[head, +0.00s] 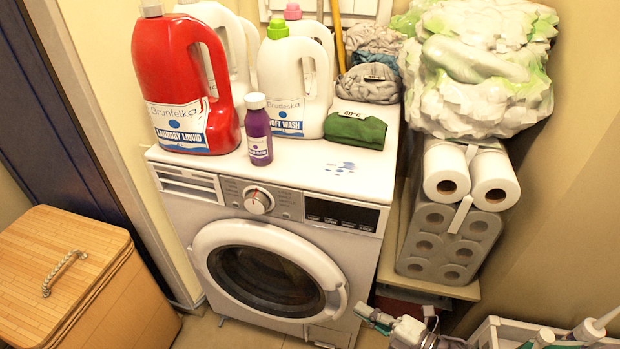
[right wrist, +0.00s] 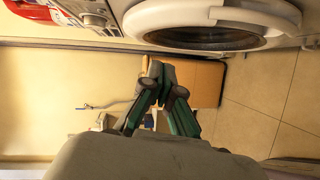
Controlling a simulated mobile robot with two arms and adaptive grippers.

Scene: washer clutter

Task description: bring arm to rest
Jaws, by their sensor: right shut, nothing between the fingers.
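My right gripper (head: 370,316) is low in the head view, in front of the washer's lower right corner. It is shut and empty, and its dark green fingers (right wrist: 158,72) meet at the tips in the right wrist view. The white washing machine (head: 205,235) stands in the middle with its round door (head: 215,235) shut. The door also shows at the top of the right wrist view (right wrist: 215,14). The gripper looks apart from the washer. My left gripper is not in view.
A red detergent jug (head: 180,65), white bottles (head: 290,80), a purple bottle (head: 258,130) and a green folded cloth (head: 355,131) sit on the washer. Paper rolls (head: 445,170) stand right, a wooden hamper (head: 60,265) left. A white rack (head: 500,325) is at bottom right.

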